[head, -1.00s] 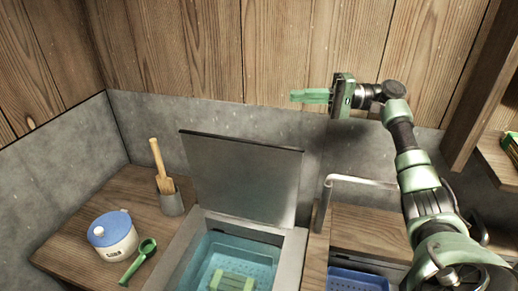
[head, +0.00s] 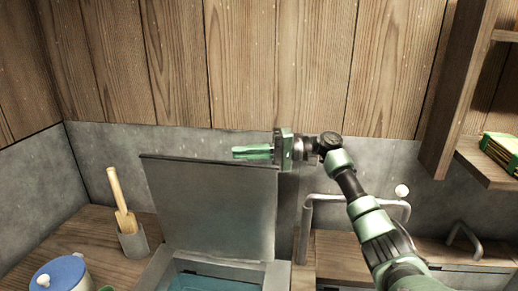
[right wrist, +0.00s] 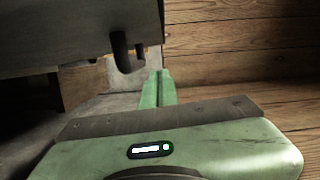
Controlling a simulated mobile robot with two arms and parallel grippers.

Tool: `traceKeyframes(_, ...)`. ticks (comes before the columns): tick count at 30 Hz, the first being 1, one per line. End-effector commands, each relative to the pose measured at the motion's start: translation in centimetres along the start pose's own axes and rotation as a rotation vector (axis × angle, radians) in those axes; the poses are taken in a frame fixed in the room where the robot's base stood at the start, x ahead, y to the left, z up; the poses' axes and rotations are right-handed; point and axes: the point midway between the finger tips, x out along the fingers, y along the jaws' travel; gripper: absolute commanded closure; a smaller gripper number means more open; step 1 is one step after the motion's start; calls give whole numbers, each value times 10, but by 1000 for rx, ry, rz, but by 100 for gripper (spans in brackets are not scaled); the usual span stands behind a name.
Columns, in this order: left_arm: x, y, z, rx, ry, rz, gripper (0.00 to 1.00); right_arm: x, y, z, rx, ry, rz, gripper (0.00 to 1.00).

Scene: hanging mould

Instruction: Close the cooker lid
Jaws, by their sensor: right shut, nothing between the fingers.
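The cooker lid (head: 212,205) is a grey flat panel standing open, nearly upright, at the back of the cooker (head: 160,268). Teal water shows in the cooker's opening at the bottom edge of the head view. My right gripper (head: 236,153) is shut and empty, its green fingers pointing left at the lid's top right edge. Whether they touch the lid I cannot tell. In the right wrist view the shut fingers (right wrist: 160,88) are below a dark grey slab, likely the lid (right wrist: 75,35), with a dark knob-like part.
A bent metal pipe (head: 345,199) rises right of the cooker. A wooden shelf (head: 490,165) is at far right. The wall is close behind.

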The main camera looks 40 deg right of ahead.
Motion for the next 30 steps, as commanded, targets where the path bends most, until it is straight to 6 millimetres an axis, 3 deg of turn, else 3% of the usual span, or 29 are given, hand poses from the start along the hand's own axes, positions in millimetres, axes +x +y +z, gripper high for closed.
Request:
traceKeyframes(4, -14, 0, -1, 0, 0, 0, 64, 34, -4, 1, -1, -3, -1, 100)
traceKeyframes(15, -22, 1, -1, 0, 0, 1, 64, 40, 0, 36, 0, 0, 2, 100)
traceKeyframes(30, -21, 1, -2, 0, 0, 1, 64, 43, 1, 39, -6, 1, 1, 100)
